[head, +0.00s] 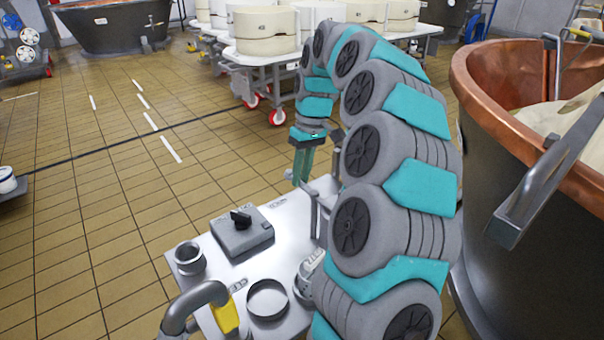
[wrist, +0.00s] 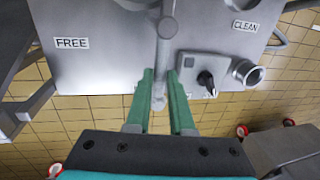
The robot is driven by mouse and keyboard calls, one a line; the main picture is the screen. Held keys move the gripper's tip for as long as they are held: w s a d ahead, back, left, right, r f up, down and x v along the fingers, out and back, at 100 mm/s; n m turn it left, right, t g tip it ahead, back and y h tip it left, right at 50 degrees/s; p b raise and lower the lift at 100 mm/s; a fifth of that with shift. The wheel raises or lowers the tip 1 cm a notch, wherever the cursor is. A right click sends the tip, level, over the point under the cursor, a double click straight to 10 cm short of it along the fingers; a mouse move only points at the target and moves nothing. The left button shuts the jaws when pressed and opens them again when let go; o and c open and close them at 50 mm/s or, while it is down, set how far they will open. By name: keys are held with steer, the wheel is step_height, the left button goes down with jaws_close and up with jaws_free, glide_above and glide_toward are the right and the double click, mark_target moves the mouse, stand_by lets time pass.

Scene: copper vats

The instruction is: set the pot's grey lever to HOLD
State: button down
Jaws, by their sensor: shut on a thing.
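The grey lever (wrist: 166,45) is a slim rod with a round joint, seen in the wrist view over the pot's pale metal top (wrist: 105,70). My gripper (wrist: 160,76) has its two green fingers on either side of the lever's lower end and is shut on it. A FREE label (wrist: 71,43) is left of the lever. I see no readable HOLD label. In the head view my gripper (head: 302,180) points down at the far edge of the white top; my arm hides part of that area, and the lever's setting cannot be read.
A grey box with a black knob (head: 240,218) sits on the top, near a steel pipe stub (head: 190,257) and a ring (head: 267,300). A CLEAN label (wrist: 245,26) is at right. A large copper vat (head: 490,90) stands close at right. Tiled floor at left is mostly clear.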

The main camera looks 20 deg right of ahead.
steer(key=c, duration=0.8)
jaws_free()
steer(key=shift+w+d+r, duration=0.1)
steer(key=shift+d+r, duration=0.15)
steer(key=shift+r, duration=1.05)
steer(key=shift+w+d+r, duration=0.1)
steer(key=shift+d+r, duration=0.1)
steer(key=shift+r, duration=1.05)
steer(key=shift+d+r, duration=0.25)
steer(key=shift+r, duration=1.05)
